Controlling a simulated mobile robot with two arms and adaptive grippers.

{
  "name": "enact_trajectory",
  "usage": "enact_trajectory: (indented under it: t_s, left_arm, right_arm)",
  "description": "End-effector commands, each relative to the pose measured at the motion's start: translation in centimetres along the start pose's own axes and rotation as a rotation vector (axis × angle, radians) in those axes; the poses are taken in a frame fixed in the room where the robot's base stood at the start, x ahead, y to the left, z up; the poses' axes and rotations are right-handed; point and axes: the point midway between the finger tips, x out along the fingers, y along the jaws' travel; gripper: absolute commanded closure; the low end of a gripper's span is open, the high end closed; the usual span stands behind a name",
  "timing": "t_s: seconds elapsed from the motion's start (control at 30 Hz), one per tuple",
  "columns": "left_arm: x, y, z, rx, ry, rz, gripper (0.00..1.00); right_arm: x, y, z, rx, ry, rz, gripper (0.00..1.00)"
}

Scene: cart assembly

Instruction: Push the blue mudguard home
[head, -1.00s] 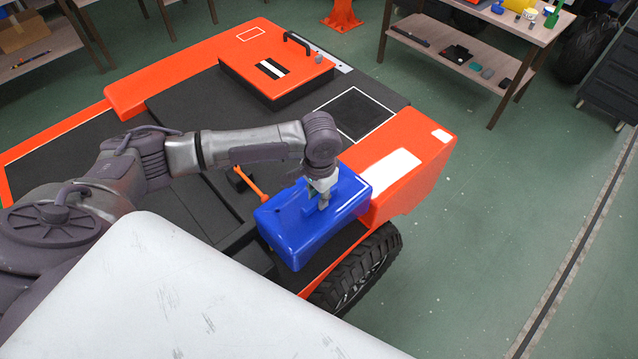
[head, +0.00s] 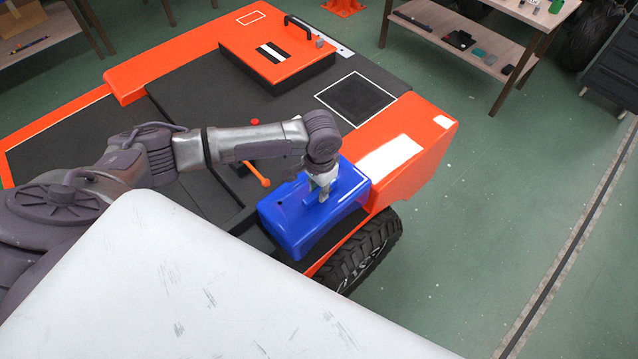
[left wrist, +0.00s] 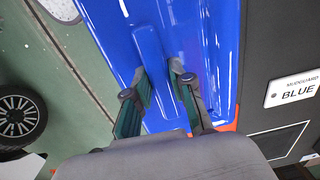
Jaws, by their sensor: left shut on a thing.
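The blue mudguard (head: 285,227) sits over the rear wheel (head: 362,258) at the cart's near side, its right end close against the orange body panel (head: 425,155). I cannot tell whether a gap is left there. My left gripper (head: 324,195) points down onto its top. In the left wrist view my left gripper (left wrist: 158,86) has its two fingers on either side of the raised blue rib on the mudguard (left wrist: 195,30), shut on it. The right gripper is not in view.
A label plate reading "MUDGUARD BLUE" (left wrist: 296,90) is on the dark deck. An orange lever (head: 257,174) stands left of the mudguard. An orange box with a black handle (head: 270,55) sits farther back. The green floor (head: 500,190) at the right is clear.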

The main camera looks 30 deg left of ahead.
Motion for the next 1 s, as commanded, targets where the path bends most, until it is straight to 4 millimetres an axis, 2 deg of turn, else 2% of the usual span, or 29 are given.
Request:
enact_trajectory:
  t_s: [0.13,0.7,1.0]
  left_arm:
    - [0.9,0.0,-0.1,-0.001,0.002,0.0,1.0]
    - [0.6,0.0,0.0,0.0,0.001,-0.001,1.0]
    - [0.7,0.0,0.0,0.0,0.002,-0.001,1.0]
  right_arm:
    - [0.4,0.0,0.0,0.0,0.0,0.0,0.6]
    - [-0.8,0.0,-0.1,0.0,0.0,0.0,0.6]
    - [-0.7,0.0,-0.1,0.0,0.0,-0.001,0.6]
